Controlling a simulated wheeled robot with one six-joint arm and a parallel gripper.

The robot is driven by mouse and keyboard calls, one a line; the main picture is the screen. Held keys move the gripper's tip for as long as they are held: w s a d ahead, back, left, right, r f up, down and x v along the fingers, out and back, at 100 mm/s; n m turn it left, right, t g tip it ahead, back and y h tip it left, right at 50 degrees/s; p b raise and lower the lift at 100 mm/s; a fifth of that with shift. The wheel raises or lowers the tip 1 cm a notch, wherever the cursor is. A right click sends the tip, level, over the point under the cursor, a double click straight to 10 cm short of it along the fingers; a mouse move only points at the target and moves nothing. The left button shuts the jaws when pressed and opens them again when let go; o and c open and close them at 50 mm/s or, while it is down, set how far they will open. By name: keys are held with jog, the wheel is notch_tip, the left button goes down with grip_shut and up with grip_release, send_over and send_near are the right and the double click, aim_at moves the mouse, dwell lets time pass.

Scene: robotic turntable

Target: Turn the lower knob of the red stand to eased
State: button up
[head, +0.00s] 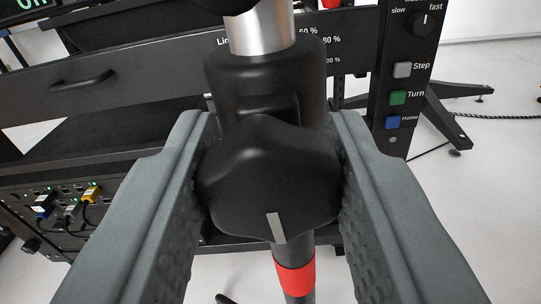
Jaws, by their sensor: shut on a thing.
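A black lobed knob (265,180) fills the middle of the head view, with a light grey mark line near its lower edge, tilted slightly to the right at the bottom. It sits on the black collar of the red stand (295,278), whose pole shows a red band below the knob and a silver tube above it. My gripper (270,190) is shut on the knob, one grey finger touching each side. The label words for the knob's settings are not visible.
A black panel at the right carries a slow–fast dial (425,22) and Step (403,70), Turn (398,97) and Home (393,122) buttons. A drawer handle (82,82) is at the left, above cabled equipment (60,205).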

jog(key=shift+n, duration=2.5)
jog(key=o, duration=1)
jog(key=shift+s, duration=0.1)
jog(key=s, duration=1.7)
jog(key=shift+a, duration=0.2)
jog(key=shift+s, duration=0.1)
